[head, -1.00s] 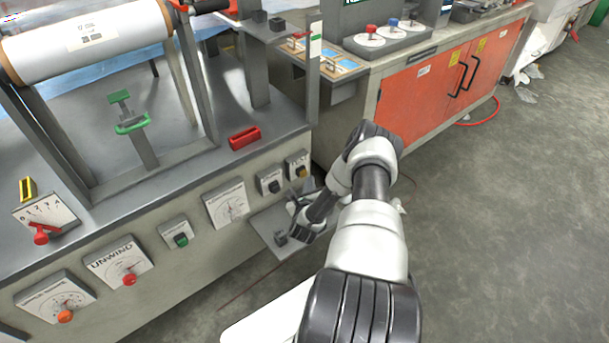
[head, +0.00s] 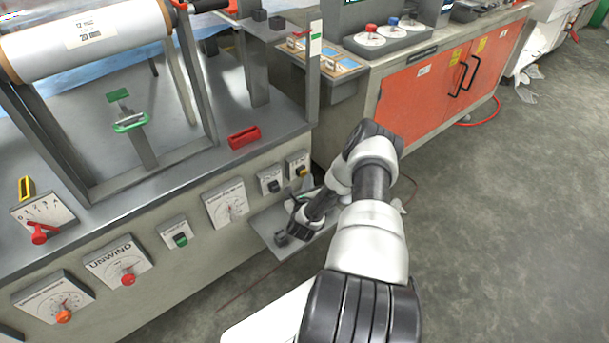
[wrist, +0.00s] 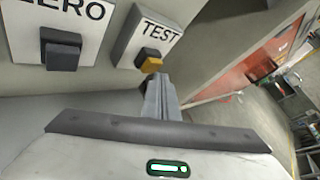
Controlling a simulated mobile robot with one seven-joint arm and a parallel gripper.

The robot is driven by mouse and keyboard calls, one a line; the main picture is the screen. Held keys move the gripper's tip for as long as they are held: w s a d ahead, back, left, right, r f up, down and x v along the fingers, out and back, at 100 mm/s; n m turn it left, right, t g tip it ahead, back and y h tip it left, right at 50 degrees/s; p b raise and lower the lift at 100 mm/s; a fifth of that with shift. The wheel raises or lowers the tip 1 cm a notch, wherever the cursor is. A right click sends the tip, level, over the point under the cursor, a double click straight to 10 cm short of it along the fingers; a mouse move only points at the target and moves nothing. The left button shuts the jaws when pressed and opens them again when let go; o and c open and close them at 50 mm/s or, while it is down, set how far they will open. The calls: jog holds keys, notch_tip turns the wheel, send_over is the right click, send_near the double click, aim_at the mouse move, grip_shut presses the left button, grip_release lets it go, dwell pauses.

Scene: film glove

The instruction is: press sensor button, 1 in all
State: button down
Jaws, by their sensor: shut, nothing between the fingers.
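A box labelled TEST (wrist: 148,36) is on the machine's front panel, with a black block and a yellow-orange button (wrist: 152,65) on it. The button also shows in the head view (head: 302,171). To its left, a box labelled ZERO (wrist: 82,16) carries a black button (wrist: 62,54). No label reading "sensor" is legible. My gripper (wrist: 156,82) is shut and empty, its fingertips just below the yellow-orange button in the wrist view. I cannot tell whether they touch it. In the head view my arm's end partly hides the gripper.
A grey shelf (head: 268,228) juts out below the panel by my wrist. A dial box (head: 226,204), a green-button box (head: 176,235) and the UNWIND box (head: 118,262) continue left. An orange cabinet (head: 420,95) stands behind. The floor at right is open.

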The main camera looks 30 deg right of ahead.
jog(key=shift+w+b, duration=0.3)
jog(key=shift+w, duration=0.15)
dwell(0.5)
jog(key=shift+s, duration=0.9)
jog(key=s+p, duration=0.1)
jog(key=s, duration=0.4)
jog(key=shift+d, duration=0.2)
dwell(0.7)
